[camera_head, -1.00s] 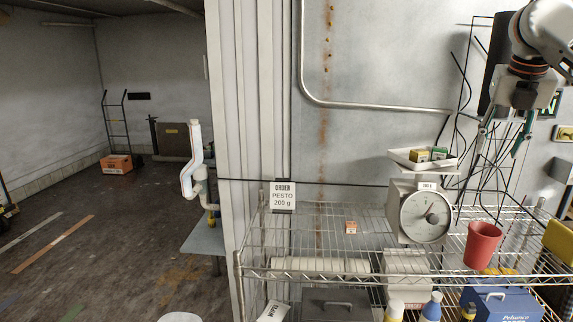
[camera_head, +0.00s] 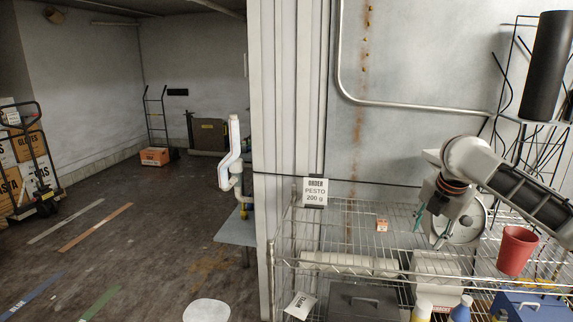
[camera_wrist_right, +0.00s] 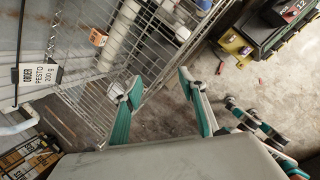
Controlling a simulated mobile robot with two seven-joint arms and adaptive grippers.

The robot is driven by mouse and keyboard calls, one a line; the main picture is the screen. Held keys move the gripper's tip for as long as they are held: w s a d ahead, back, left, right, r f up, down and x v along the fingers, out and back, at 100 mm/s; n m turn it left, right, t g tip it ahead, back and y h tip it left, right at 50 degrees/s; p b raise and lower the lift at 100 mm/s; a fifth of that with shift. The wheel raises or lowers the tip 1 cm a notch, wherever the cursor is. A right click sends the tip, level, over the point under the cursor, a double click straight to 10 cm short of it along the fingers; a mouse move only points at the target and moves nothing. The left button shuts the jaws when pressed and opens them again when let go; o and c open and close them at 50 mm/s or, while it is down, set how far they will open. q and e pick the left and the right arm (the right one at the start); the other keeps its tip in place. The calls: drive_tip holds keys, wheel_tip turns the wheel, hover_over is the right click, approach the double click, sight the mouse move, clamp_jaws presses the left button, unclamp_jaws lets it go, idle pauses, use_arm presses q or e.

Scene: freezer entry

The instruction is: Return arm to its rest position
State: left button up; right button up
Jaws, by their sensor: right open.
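My right arm comes in from the right edge in the head view. My right gripper (camera_head: 428,218) points down in front of the dial scale (camera_head: 467,225) and hides much of it. The gripper is open and empty; its two teal-and-grey fingers stand apart in the right wrist view (camera_wrist_right: 158,88). What looks like my left gripper (camera_wrist_right: 241,111) shows small beyond them in that view; whether it is open cannot be told. It is not in the head view. The scale's tray is hidden behind my right arm.
The wire shelf (camera_head: 350,262) holds a small orange box (camera_head: 382,224) and a red cup (camera_head: 517,250) close to my right arm. An order card (camera_head: 315,192) hangs at its left. A dark cylinder (camera_head: 546,66) stands at the upper right. Floor at left is open.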

drive_tip(key=s+a+f+m+t+y, duration=0.1)
drive_tip(key=s+a+f+m+y, duration=0.3)
drive_tip(key=a+f, duration=0.9)
drive_tip(key=s+a+f+m+t+y, duration=0.1)
drive_tip(key=s+a+f+m, duration=0.6)
drive_tip(key=f, duration=1)
drive_tip(key=s+a+f+m+t, duration=0.3)
drive_tip(key=s+f+m, duration=0.2)
drive_tip(key=s+f, duration=0.3)
drive_tip(key=s+d+f+m+h, duration=0.1)
drive_tip(key=s+d+m, duration=0.1)
drive_tip(key=s, duration=0.5)
drive_tip(key=s+d+f+m+t+h, duration=0.1)
drive_tip(key=s+d+m, duration=0.2)
drive_tip(key=s, duration=0.5)
drive_tip(key=shift+d+f, duration=0.25)
drive_tip(key=shift+d, duration=0.65)
drive_tip(key=shift+s, duration=0.1)
